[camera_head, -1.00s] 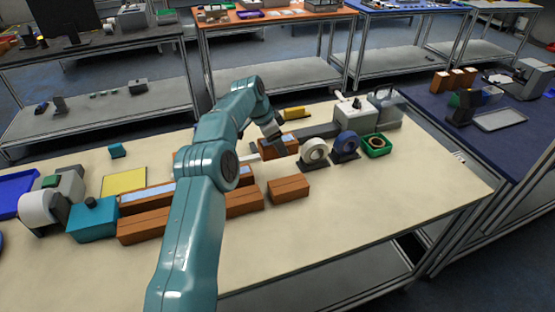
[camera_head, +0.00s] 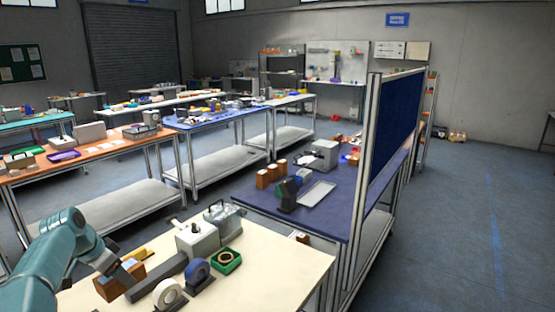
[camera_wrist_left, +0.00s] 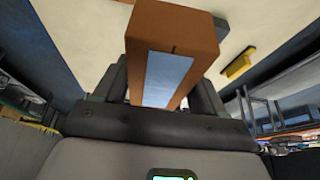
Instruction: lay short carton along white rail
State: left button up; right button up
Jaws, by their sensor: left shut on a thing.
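The short carton is a brown box (camera_head: 118,283) at the bottom left of the head view. My left gripper (camera_head: 113,271) is at it. In the left wrist view my gripper (camera_wrist_left: 160,92) is shut on the carton (camera_wrist_left: 172,32), with a dark finger on each side of it. A pale blue-white label shows on the face of the carton towards this camera. I cannot tell whether the carton touches the table. I cannot make out the white rail in the current views. My right gripper is not in view.
A dark grey bar (camera_head: 160,278), a white tape roll (camera_head: 168,293), a blue tape roll (camera_head: 198,272) and a green tray (camera_head: 236,260) stand right of the carton. A grey-white machine (camera_head: 197,237) stands behind. The cream table (camera_head: 270,275) is clear at right.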

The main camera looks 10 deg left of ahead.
pick_arm(q)
jog(key=s+d+f+n+b, duration=0.1)
jog(key=s+d+f, duration=0.1)
jog(key=d, duration=0.7)
jog(key=s+d+f+n+y+b, duration=0.1)
jog(key=s+d, duration=0.3)
jog(key=d, duration=0.6)
jog(key=s+d+f+n+b, duration=0.2)
jog(key=s+d+f, duration=0.1)
jog(key=d, duration=0.7)
jog(key=shift+s+d+f+n+y, duration=0.2)
jog(key=shift+s+f+n+y, duration=0.1)
jog(key=shift+n+y, duration=0.1)
